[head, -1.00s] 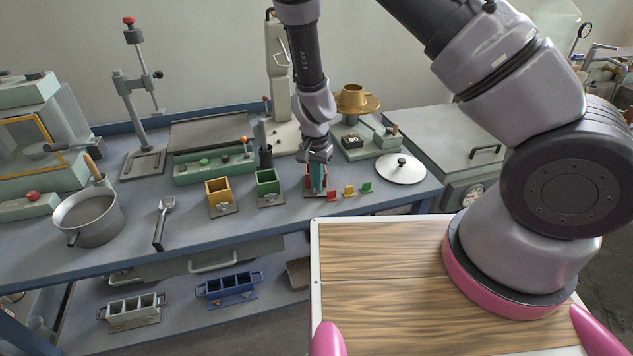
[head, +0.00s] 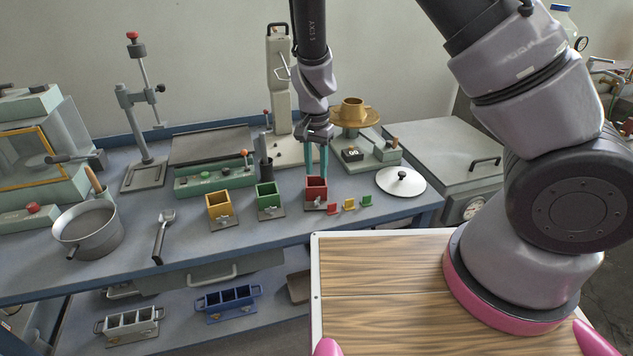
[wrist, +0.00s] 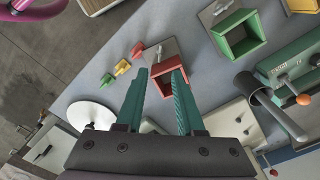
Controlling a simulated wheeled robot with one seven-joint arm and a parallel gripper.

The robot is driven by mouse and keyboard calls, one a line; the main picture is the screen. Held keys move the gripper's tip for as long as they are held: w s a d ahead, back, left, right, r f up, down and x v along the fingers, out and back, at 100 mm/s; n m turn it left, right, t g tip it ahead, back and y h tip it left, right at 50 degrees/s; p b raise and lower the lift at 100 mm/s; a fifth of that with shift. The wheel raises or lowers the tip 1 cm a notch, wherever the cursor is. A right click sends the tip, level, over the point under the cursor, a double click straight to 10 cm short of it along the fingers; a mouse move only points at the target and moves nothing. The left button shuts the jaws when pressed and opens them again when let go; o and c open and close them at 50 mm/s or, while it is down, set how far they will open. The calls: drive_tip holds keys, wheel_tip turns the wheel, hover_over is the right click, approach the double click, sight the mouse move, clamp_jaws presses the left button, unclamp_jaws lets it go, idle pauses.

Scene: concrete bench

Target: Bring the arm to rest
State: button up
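My gripper (head: 316,172) hangs fingers-down at the red box (head: 316,194) on the bench. Its two teal fingers are apart with nothing held between them; the wrist view shows the open gripper (wrist: 160,76) too. In that view the red box (wrist: 172,82) shows in and behind the gap between the fingers. The box stands upright, open at the top. I cannot tell exactly how far the fingertips are above its rim. My arm reaches out over the bench from the upper right.
A green box (head: 268,199) and a yellow box (head: 220,209) stand left of the red one. Small coloured tags (head: 349,204) and a white round lid (head: 401,181) are to its right. Behind stand a tall grey press (head: 279,90) and a gold cup (head: 353,109).

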drive_tip(key=shift+r, duration=0.7)
drive_tip(key=d+r+t+y, duration=0.1)
drive_tip(key=d+r, duration=0.3)
drive_tip(key=r, duration=0.4)
drive_tip(key=s+d+r+y, duration=0.1)
drive_tip(key=d+r+y, duration=0.15)
drive_tip(key=r, duration=0.55)
drive_tip(key=d+r+t+y, duration=0.1)
drive_tip(key=d+r, duration=0.3)
drive_tip(key=r, duration=0.4)
drive_tip(key=s+d+r+n+t+h, duration=0.1)
drive_tip(key=s+d+r+t, duration=0.4)
drive_tip(key=s+d+r, duration=0.7)
drive_tip(key=shift+s+d+r+n+h, duration=0.3)
drive_tip(key=shift+s+r+h, duration=0.1)
drive_tip(key=shift+h, duration=0.25)
